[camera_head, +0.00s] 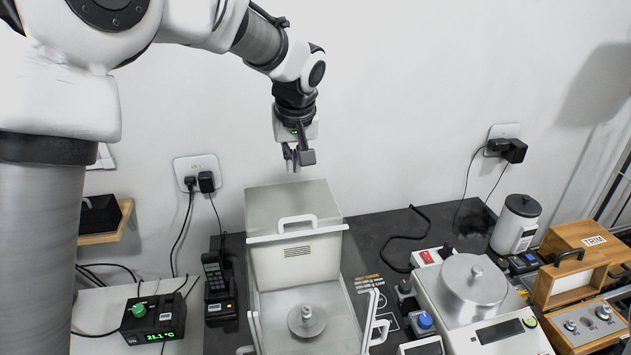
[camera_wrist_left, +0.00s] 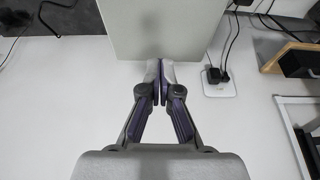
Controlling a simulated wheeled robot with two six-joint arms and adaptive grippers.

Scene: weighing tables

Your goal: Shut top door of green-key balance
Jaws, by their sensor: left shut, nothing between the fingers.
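A draft-shield balance (camera_head: 294,262) stands at the lower middle of the head view, with a round pan (camera_head: 307,321) inside. Its flat grey top door (camera_head: 290,203) appears slid back, leaving the chamber open above. The door's pale handle (camera_head: 297,222) is at its front edge. The balance's keys are out of view, so I cannot tell their colour. My left gripper (camera_head: 299,160) is shut and empty, above the door's far end. In the left wrist view the shut fingertips (camera_wrist_left: 161,66) overlap the edge of a pale panel (camera_wrist_left: 165,28), likely the door; contact is unclear. My right gripper is not in view.
The white wall is close behind the left gripper. A balance with a round metal cover (camera_head: 473,285) and a wooden box (camera_head: 572,268) stand to the right. A handset (camera_head: 216,275) and a green-lit controller (camera_head: 154,318) stand left. Side handles (camera_head: 380,331) flank the chamber.

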